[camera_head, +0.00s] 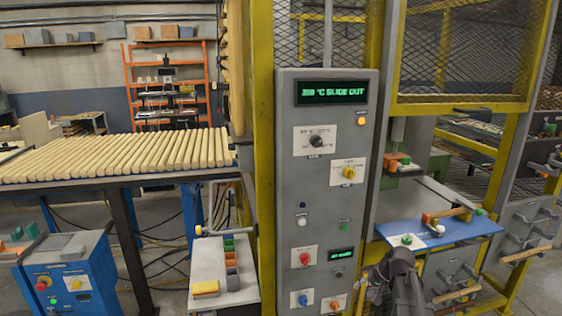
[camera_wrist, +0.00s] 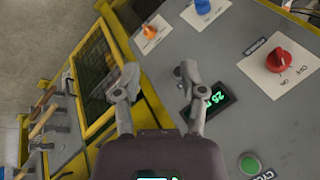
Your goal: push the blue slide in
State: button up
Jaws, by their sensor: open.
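The blue slide (camera_head: 470,228) is a flat blue plate at the right of the grey control panel. It sticks out from the machine opening, with an orange block, a wooden handle (camera_head: 448,213) and a green knob on top. I cannot make out the slide there.
The control panel (camera_head: 327,200) carries several knobs and buttons close to my gripper; the red power knob (camera_wrist: 284,60) shows in the wrist view. Yellow posts and a mesh guard (camera_head: 460,50) stand around the slide. Drawers with wooden handles (camera_head: 525,255) are at the right.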

jog(key=s+a+n+g+h+p, duration=0.1)
jog(key=s+a, duration=0.3)
jog(key=s, duration=0.4)
jog(key=s+a+r+n+g+h+p, duration=0.1)
jog(key=s+a+n+g+h, duration=0.1)
jog(key=s+a, duration=0.3)
jog(key=s+n+h, duration=0.1)
jog(key=s, duration=0.2)
jog(key=shift+s+a+g+p, duration=0.3)
jog(key=shift+s+p, duration=0.05)
jog(key=shift+s, duration=0.05)
